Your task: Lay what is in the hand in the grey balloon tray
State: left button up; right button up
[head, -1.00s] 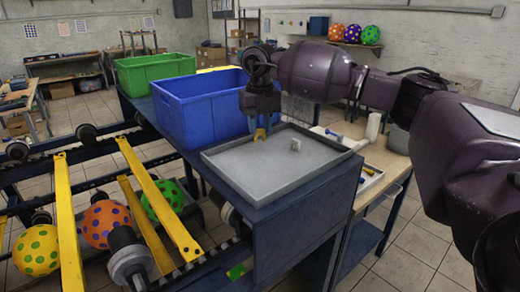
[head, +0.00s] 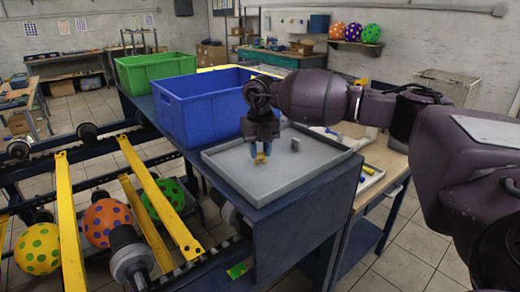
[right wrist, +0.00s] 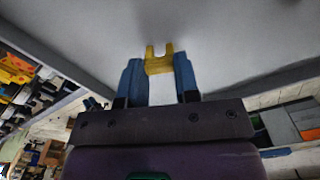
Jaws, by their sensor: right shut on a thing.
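The grey balloon tray (head: 235,180) is a shallow rectangular tray on the dark blue bench. It also fills much of the right wrist view (right wrist: 225,40). My right gripper (head: 261,151) points down over the tray, its blue fingers shut on a small yellow forked piece (head: 260,160). In the right wrist view the yellow piece (right wrist: 159,64) sits between the two fingertips (right wrist: 158,75), its prongs facing the tray floor. I cannot tell whether it touches the floor. My left gripper is out of view.
A blue bin (head: 205,110) stands just behind the tray, and a green bin (head: 155,72) is farther back. Yellow rails (head: 160,200) and spotted balloons (head: 108,222) are at the left. The tray's front part is bare.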

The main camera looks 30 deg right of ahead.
aim_at(260, 153)
jog(key=shift+f, duration=0.2)
jog(key=o, duration=0.9)
jog(key=shift+c, duration=0.2)
jog(key=shift+r, duration=0.1)
jog(key=shift+r, duration=0.4)
notch_tip(260, 153, up, 12)
jog(key=shift+f+b, duration=0.25)
jog(key=shift+b, duration=0.05)
